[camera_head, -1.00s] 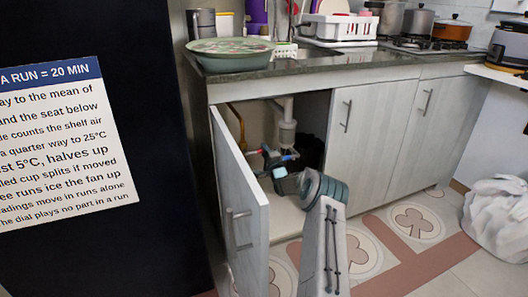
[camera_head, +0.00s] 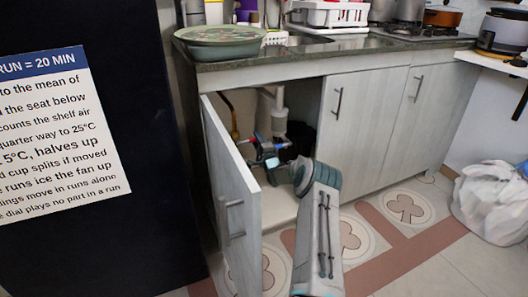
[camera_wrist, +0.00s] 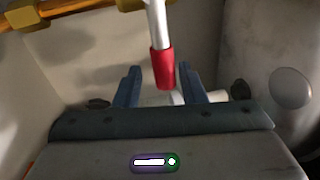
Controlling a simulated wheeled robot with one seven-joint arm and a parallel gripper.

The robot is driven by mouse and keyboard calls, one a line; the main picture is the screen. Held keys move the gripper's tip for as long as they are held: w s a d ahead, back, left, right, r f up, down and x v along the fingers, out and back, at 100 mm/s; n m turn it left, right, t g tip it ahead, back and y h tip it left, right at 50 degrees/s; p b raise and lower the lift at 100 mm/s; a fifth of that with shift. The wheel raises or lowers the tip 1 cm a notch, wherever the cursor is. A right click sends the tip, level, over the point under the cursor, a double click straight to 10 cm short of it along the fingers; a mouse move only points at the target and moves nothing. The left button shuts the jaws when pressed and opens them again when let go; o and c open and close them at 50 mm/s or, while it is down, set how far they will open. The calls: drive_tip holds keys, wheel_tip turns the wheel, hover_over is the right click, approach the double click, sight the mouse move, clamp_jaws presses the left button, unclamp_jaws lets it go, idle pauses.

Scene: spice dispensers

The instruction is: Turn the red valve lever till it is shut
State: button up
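The red-ended valve lever (camera_wrist: 162,70) shows in the wrist view, its pale metal shaft rising to the top edge. My gripper (camera_wrist: 160,88) is open. Its two blue fingers stand apart, one on each side of the red end, with gaps visible on both sides. How deep the lever lies between the fingers I cannot tell. In the head view my gripper (camera_head: 266,149) is inside the open cabinet under the counter, near small red and blue parts too small to tell apart. The valve body is not clearly visible.
A yellow pipe (camera_wrist: 65,9) crosses the upper left of the wrist view. The open cabinet door (camera_head: 232,190) stands left of my arm. A white drain pipe (camera_head: 279,110) hangs behind my gripper. The countertop (camera_head: 330,52) is above. A closed door (camera_head: 350,125) is to the right.

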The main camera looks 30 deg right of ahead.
drive_tip(key=d+p+v, duration=0.1)
drive_tip(key=p+v, duration=0.3)
drive_tip(key=v, duration=0.9)
drive_tip(key=shift+s+a, duration=0.15)
drive_tip(key=shift+a, duration=0.25)
drive_tip(key=shift+r, duration=0.1)
